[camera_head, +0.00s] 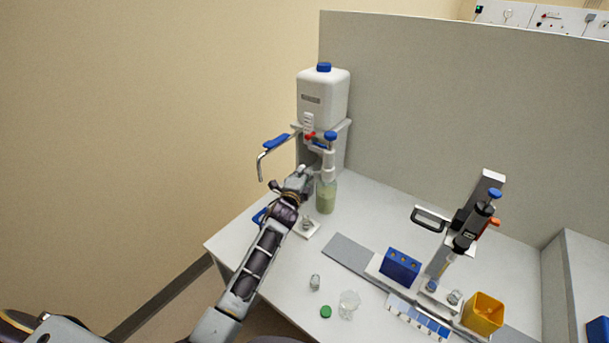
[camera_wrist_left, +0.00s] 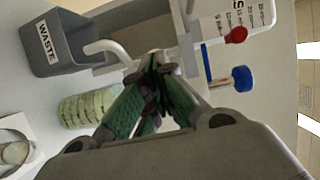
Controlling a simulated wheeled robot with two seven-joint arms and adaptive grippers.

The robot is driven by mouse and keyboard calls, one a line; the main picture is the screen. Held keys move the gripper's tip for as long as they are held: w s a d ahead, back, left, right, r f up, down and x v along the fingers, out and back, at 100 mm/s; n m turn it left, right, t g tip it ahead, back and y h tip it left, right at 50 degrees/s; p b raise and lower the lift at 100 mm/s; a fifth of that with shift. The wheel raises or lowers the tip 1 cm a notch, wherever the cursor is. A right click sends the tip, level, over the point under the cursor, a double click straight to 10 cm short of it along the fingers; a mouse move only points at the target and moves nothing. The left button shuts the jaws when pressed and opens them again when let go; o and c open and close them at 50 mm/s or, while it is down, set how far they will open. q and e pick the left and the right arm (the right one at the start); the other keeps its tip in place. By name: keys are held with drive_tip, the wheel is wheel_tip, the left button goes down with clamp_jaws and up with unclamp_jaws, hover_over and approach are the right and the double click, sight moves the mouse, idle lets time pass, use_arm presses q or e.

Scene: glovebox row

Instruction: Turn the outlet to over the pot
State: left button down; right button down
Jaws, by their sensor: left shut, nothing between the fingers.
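A bent metal outlet pipe (camera_head: 262,164) with a blue lever (camera_head: 277,141) points left from the white canister (camera_head: 324,98) in the head view. A white bent spout (camera_wrist_left: 103,48) shows in the wrist view, its free end near a grey WASTE box (camera_wrist_left: 48,45); I cannot tell if both views show one outlet. A small pot (camera_head: 307,222) sits on a white pad (camera_head: 309,233); a pot also shows in the wrist view (camera_wrist_left: 15,152). My left gripper (camera_head: 307,176) is shut and empty beside the dispenser above the green bottle (camera_head: 326,197). My right gripper is not in view.
A red tap knob (camera_wrist_left: 237,34) and a blue knob (camera_wrist_left: 246,85) are close to my left fingers. A grey panel (camera_head: 430,110) stands behind. A vial (camera_head: 315,282), a green cap (camera_head: 325,312) and a blue rack (camera_head: 399,266) are nearer the front.

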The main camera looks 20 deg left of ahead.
use_arm(q)
drive_tip(key=shift+w+a+h+p, duration=0.2)
drive_tip(key=shift+h+p, duration=0.1)
drive_tip(key=shift+h, duration=0.1)
drive_tip(key=shift+w+a+m+h+p, duration=0.3)
drive_tip(key=shift+m+p, duration=0.1)
drive_tip(key=shift+p, duration=0.1)
drive_tip(key=shift+w+a, duration=0.2)
drive_tip(key=shift+w+a+p, duration=0.35)
drive_tip(key=shift+w+a, duration=0.1)
drive_tip(key=shift+w, duration=0.15)
drive_tip(key=w+a+b, duration=0.1)
drive_tip(key=w+b, duration=0.1)
drive_tip(key=w, duration=0.4)
drive_tip(key=shift+a, duration=0.4)
drive_tip(key=shift+s, duration=0.15)
